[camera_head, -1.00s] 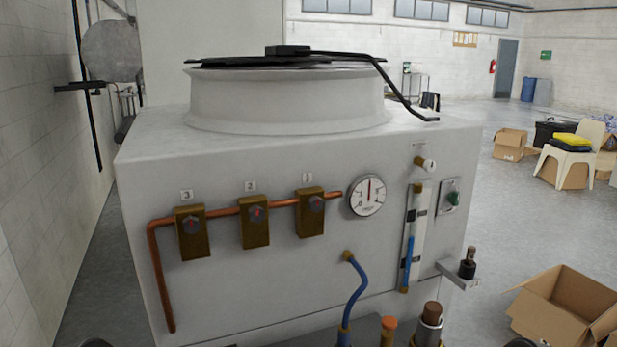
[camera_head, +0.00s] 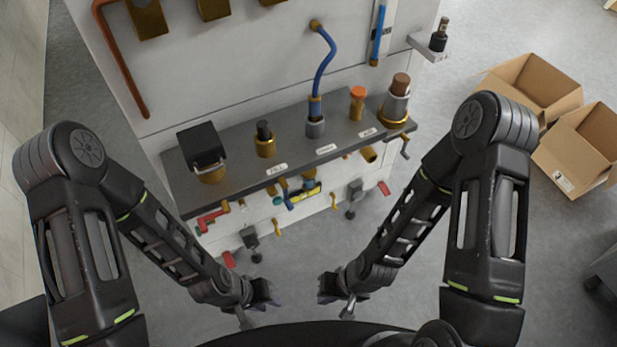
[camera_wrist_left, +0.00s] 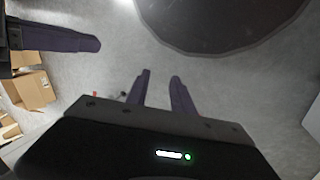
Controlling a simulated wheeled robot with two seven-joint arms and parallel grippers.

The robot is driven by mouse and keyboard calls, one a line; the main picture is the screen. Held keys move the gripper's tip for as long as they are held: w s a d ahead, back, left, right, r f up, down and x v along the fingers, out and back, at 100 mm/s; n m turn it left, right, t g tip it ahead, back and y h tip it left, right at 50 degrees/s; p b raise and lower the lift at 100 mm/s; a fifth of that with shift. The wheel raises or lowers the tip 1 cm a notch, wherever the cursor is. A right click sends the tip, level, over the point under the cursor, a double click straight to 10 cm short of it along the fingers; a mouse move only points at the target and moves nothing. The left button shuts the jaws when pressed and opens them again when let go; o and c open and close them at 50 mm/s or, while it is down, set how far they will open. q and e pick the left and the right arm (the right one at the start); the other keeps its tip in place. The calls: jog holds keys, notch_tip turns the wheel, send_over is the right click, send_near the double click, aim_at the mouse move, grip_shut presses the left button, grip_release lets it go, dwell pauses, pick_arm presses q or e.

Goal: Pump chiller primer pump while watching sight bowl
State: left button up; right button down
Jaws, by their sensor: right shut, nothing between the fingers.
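The chiller's grey front shelf (camera_head: 235,172) carries several fittings. One is a cylinder with a brown top and brass base (camera_head: 397,100); beside it is an orange-capped brass fitting (camera_head: 357,104). A blue hose (camera_head: 323,65) runs down to another fitting, left of these.
A black block (camera_head: 200,145) and a black-topped brass fitting (camera_head: 265,140) stand at the shelf's left. Red-handled valves and pipes (camera_head: 212,217) sit below the shelf. Open cardboard boxes (camera_head: 530,85) lie on the floor at right. The floor by the boxes is partly clear.

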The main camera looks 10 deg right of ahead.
pick_arm(q)
grip_shut()
dwell(1.3)
